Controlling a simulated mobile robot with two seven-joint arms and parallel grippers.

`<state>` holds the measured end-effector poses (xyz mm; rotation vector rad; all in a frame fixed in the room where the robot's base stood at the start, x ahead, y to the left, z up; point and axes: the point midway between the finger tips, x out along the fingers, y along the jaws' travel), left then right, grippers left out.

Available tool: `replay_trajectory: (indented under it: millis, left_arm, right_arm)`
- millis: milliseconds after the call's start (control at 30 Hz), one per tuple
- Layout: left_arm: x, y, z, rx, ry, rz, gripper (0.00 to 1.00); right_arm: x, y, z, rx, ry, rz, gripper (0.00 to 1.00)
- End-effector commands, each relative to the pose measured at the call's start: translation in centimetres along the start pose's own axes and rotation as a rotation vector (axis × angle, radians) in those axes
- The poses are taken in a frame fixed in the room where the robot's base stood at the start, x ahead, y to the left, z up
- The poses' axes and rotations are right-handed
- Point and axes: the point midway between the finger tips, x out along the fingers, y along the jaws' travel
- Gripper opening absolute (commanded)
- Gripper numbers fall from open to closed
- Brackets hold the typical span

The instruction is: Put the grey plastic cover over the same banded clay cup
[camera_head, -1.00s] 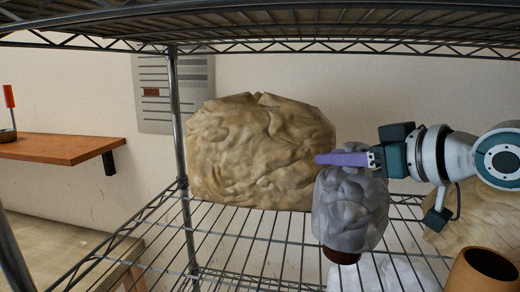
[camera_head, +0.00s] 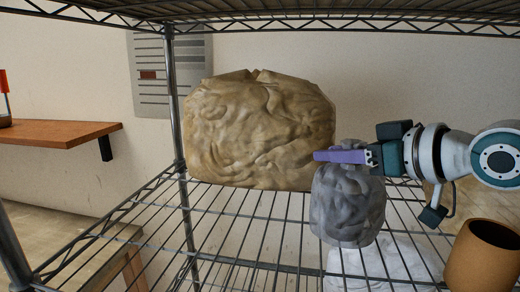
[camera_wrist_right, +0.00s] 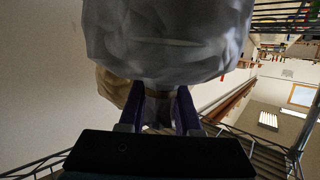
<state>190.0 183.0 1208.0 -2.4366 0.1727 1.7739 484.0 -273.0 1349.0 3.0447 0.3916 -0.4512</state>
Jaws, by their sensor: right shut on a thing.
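The grey plastic cover (camera_head: 347,212) is a crumpled, bag-like shape above the wire shelf in the head view. My right gripper (camera_head: 322,157) reaches in from the right and is shut on the top of the cover. The cover also fills the top of the right wrist view (camera_wrist_right: 165,45), beyond the purple fingers (camera_wrist_right: 158,108). No banded clay cup can be made out; anything inside or behind the cover is hidden. My left gripper is not in view.
A big tan wrapped bundle (camera_head: 255,130) stands at the back of the wire shelf (camera_head: 240,235). A plain brown cup (camera_head: 485,258) stands at the lower right, beside crumpled white plastic (camera_head: 390,262). A shelf post (camera_head: 173,100) rises at left. The shelf's front left is clear.

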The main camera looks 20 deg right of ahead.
Motion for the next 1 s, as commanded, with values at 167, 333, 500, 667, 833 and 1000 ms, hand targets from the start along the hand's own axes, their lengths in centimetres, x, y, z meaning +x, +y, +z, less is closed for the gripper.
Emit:
replay_trajectory:
  millis: [167, 333, 500, 667, 833, 1000]
  left_arm:
    - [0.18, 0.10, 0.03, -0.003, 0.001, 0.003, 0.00]
    - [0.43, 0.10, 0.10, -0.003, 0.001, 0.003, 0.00]
    - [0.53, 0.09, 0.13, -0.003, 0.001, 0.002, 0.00]
    - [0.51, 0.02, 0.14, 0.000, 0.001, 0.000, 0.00]
    - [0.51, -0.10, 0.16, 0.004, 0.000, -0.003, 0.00]
    - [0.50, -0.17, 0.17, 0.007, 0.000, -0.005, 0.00]
  right_arm:
    - [0.07, 0.01, 0.22, 0.000, 0.001, 0.000, 0.00]
    - [0.18, 0.01, 0.56, 0.000, 0.001, 0.000, 0.00]
    - [0.23, 0.02, 0.73, 0.000, 0.001, 0.000, 0.35]
    - [0.22, 0.02, 0.71, 0.000, 0.001, 0.000, 0.54]
    - [0.22, 0.01, 0.72, 0.000, 0.000, 0.000, 0.67]
    - [0.22, 0.01, 0.72, 0.000, 0.000, 0.000, 0.67]
